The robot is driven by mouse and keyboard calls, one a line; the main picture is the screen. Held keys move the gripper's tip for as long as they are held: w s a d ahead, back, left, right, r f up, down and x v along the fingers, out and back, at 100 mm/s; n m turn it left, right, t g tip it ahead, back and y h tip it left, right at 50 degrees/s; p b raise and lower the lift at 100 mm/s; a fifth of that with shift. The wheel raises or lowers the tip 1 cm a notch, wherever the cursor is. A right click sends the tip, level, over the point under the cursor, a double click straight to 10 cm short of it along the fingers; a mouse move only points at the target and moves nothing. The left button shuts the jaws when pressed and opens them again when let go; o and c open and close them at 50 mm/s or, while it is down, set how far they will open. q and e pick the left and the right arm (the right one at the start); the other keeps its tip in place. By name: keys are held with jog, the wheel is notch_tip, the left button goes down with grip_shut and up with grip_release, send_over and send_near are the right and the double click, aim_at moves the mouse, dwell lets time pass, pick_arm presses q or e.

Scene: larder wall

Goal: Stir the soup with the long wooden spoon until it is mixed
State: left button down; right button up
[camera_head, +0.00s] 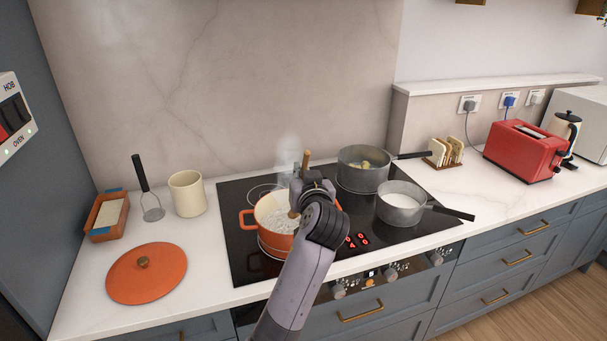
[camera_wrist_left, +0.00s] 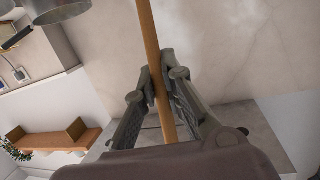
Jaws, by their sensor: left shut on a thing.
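An orange pot (camera_head: 250,220) stands on the black hob and holds a pale, steaming soup (camera_head: 274,212). My left gripper (camera_head: 304,182) is over the pot's right side, shut on the long wooden spoon (camera_head: 306,157). The spoon's top sticks up above the gripper, and its lower part goes down toward the soup. The spoon's end is not visible. In the left wrist view the spoon (camera_wrist_left: 149,40) runs between the two closed fingers (camera_wrist_left: 164,100). My arm hides the right part of the pot. The right gripper is not in view.
A grey pot (camera_head: 362,178) and a saucepan of white liquid (camera_head: 402,216) stand on the hob (camera_head: 245,262) to the right. An orange lid (camera_head: 146,275), a cream crock (camera_head: 187,196) and a masher (camera_head: 146,190) are on the left counter. A red toaster (camera_head: 522,155) stands right.

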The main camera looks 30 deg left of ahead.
pick_arm(q)
jog(key=shift+w+a+f+b, duration=0.15)
jog(key=shift+f+b, duration=0.2)
jog(key=shift+f, duration=0.25)
jog(key=shift+w+a+f+b, duration=0.15)
jog(key=shift+f+b, duration=0.2)
jog(key=shift+f, duration=0.2)
jog(key=shift+w+a+f+b, duration=0.3)
jog(key=shift+f+b, duration=0.4)
jog(key=shift+f, duration=0.2)
jog(key=shift+w+a+f+b, duration=0.25)
jog(key=shift+a+f+b, duration=0.1)
jog(key=shift+f+b, duration=0.5)
jog(key=shift+w+a+f+b, duration=0.3)
jog(key=shift+f+b, duration=0.3)
jog(key=shift+f, duration=0.35)
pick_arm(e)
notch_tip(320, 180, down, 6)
pick_arm(q)
jog(key=shift+a, duration=0.1)
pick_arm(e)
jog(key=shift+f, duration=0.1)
